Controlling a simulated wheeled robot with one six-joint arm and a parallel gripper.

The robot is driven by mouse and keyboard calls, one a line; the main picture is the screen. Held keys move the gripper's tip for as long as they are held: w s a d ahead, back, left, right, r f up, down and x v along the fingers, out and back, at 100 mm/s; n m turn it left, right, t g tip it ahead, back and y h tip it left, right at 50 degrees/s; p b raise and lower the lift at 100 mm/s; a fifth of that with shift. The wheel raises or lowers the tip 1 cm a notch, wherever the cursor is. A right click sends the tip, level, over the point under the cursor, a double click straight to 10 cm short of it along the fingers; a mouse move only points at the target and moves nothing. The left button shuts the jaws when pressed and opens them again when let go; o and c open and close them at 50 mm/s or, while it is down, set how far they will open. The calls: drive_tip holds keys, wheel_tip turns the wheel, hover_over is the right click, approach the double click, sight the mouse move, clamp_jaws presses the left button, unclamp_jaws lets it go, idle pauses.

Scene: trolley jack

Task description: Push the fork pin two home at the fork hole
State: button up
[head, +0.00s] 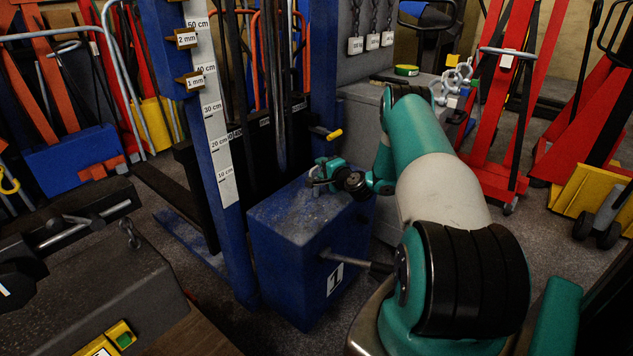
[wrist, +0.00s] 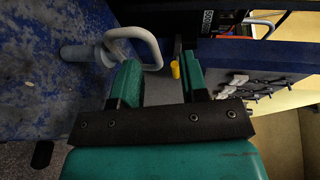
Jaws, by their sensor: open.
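My gripper (head: 318,174) is over the top of the blue truck body (head: 292,218). In the wrist view its two teal fingers (wrist: 160,68) stand apart with nothing gripped between them. A grey looped handle (wrist: 135,46) with a short grey cylinder (wrist: 76,53) shows at the left finger, against the worn blue surface. It may be a fork pin, but I cannot tell which one or how deep it sits. Whether the left finger touches the loop is unclear. I cannot make out the fork hole.
A yellow-tipped lever (head: 334,134) is just behind my gripper; a yellow tip (wrist: 175,69) shows between the fingers in the wrist view. A blue mast with a centimetre scale (head: 212,110) stands left. A grey cabinet (head: 365,110) is behind. Red trucks (head: 497,110) stand right.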

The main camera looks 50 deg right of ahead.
drive_tip(key=x, duration=0.3)
drive_tip(key=shift+w+d+f, duration=0.1)
drive_tip(key=shift+w+f, duration=0.1)
clamp_jaws()
